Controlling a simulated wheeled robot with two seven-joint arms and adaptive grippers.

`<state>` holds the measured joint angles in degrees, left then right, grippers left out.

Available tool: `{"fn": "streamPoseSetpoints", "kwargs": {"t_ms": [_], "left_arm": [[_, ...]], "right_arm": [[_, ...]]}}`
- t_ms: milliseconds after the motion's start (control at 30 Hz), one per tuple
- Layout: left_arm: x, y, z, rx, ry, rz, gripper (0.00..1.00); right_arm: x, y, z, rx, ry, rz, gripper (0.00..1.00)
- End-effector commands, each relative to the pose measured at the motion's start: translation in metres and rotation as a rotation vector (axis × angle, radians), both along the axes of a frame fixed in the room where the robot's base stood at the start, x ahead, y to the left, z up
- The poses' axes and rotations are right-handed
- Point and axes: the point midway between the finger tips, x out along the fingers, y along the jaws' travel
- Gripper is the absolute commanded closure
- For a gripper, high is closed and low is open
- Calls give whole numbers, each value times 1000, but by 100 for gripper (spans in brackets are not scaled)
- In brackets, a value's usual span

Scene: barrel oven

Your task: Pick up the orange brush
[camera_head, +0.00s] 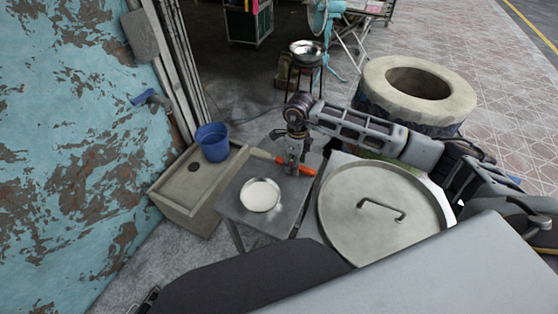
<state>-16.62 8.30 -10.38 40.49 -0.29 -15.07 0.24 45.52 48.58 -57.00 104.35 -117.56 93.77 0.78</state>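The orange brush (307,170) lies near the back edge of a small metal table (283,217). Orange shows on both sides of my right gripper (292,170), which points down over the middle of the brush and hides that part. The fingers are at the brush, but whether they are closed around it or only over it cannot be made out. My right arm reaches in from the right. My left gripper is not in view.
A plate of white stuff (260,195) sits on the same table. A sink (185,202) with a blue bucket (212,141) stands left. A large round lid (365,225) with a handle is right, and a barrel oven (435,105) behind it. A metal bowl (305,48) stands farther back.

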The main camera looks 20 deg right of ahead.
Motion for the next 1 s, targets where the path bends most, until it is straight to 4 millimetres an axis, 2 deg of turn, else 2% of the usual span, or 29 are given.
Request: {"fn": "streamPoseSetpoints", "kwargs": {"t_ms": [167, 567, 900, 1000], "left_arm": [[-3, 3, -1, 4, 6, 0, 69], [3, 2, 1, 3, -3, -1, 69], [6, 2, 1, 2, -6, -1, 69], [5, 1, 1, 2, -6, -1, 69]], "right_arm": [[0, 0, -5, 1, -1, 1, 54], [0, 0, -5, 1, -1, 1, 55], [0, 0, -5, 1, -1, 1, 99], [0, 0, -5, 1, -1, 1, 100]]}}
